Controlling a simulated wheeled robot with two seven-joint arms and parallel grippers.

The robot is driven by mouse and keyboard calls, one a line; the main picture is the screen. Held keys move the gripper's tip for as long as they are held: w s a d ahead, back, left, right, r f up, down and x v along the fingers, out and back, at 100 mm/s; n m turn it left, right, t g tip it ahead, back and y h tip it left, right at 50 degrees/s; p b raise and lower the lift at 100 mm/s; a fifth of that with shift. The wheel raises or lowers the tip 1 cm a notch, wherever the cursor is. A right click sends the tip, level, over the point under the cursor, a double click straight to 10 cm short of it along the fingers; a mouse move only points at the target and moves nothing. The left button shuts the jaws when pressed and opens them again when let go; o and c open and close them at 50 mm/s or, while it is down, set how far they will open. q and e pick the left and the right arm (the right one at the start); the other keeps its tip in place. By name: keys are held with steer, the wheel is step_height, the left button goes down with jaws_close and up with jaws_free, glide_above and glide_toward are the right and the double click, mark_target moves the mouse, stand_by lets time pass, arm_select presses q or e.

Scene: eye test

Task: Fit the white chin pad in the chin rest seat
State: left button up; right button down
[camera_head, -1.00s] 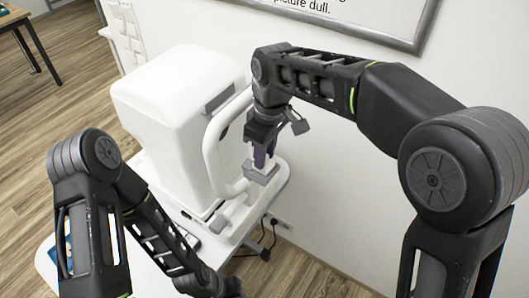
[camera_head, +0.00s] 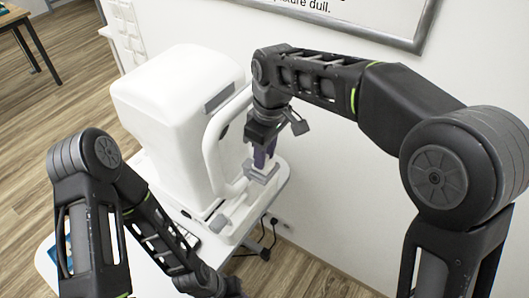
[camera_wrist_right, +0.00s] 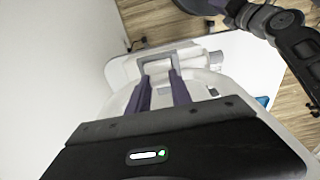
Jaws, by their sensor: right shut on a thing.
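My right gripper (camera_head: 262,160) points down at the front of a white eye-test machine (camera_head: 165,95). In the right wrist view its two purple-grey fingers (camera_wrist_right: 158,80) are shut on the small white chin pad (camera_wrist_right: 157,68), one finger at each side. In the head view the fingers hide most of the pad. The grey chin rest seat (camera_head: 262,176) is right at the fingertips, below the white curved head frame (camera_head: 212,150). I cannot tell whether the pad touches the seat or sits in it. My left gripper (camera_head: 232,288) is low in the head view, partly hidden, its jaws unclear.
The machine stands on a white table (camera_head: 150,270). A wall with a framed sign (camera_head: 340,12) is close behind my right arm. Black cables (camera_head: 266,240) hang beyond the table's edge. Another table (camera_head: 15,20) stands far left.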

steer(key=shift+f, duration=0.4)
steer(key=c, duration=1.1)
jaws_free()
steer(key=shift+s+d+r+b, duration=0.15)
steer(key=shift+r+b, duration=0.2)
steer(key=shift+r, duration=1.65)
steer(key=shift+s+d+r+b, duration=0.15)
steer(key=shift+r+b, duration=0.2)
steer(key=shift+r, duration=1.6)
steer(key=shift+w, duration=0.15)
